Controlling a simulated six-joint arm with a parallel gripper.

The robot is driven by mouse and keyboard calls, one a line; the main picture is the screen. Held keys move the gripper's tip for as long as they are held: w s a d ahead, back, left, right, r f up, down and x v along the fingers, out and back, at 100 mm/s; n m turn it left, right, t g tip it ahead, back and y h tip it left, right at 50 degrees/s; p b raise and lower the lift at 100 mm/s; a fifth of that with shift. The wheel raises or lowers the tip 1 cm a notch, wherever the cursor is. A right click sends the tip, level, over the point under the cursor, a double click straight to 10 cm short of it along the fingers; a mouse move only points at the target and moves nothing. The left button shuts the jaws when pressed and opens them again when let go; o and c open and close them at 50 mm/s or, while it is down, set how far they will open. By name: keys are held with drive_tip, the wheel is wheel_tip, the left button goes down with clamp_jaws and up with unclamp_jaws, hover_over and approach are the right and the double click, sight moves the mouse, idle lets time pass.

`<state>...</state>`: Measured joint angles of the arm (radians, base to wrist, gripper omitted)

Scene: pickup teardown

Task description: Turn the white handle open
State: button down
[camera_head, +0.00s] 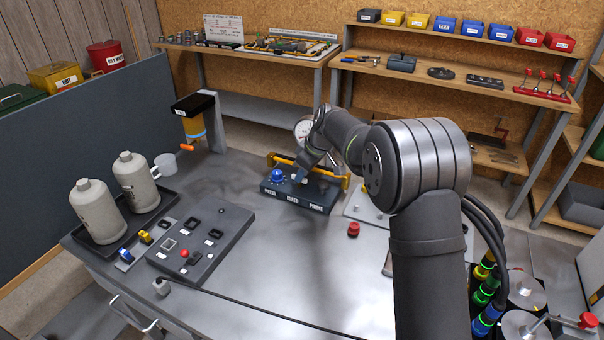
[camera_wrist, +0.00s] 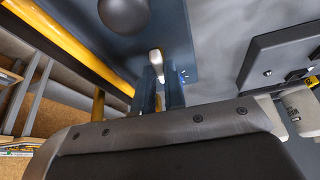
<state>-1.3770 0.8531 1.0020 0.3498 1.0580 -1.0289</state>
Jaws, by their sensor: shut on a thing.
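The white handle (camera_head: 296,179) sits on top of a dark blue block (camera_head: 312,206) in the middle of the bench. The block's front carries white labels, one reading BLEED. In the wrist view the handle (camera_wrist: 155,59) is a small pale lever on the blue surface. My gripper (camera_wrist: 160,88) comes down on it with two blue fingers, shut around the near end of the handle. In the head view my gripper (camera_head: 300,175) partly covers the handle, so its exact angle is hard to tell.
A blue knob (camera_head: 278,177) stands left of the handle, and a yellow bar (camera_head: 335,178) runs behind the block. A round gauge (camera_head: 303,130) rises behind it. A red knob (camera_head: 353,229) sits on the bench to the right.

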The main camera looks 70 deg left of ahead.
drive_tip(key=shift+f+n+h, duration=0.15)
drive_tip(key=shift+n+h, duration=0.15)
drive_tip(key=shift+n, duration=0.3)
drive_tip(key=c, duration=1.5)
unclamp_jaws()
drive_tip(key=v, duration=1.7)
drive_tip(key=shift+w+d, duration=0.15)
drive_tip(key=shift+w, duration=0.15)
drive_tip(key=x, duration=1.7)
drive_tip(key=shift+s+a, duration=0.2)
drive_tip(key=shift+s, duration=0.05)
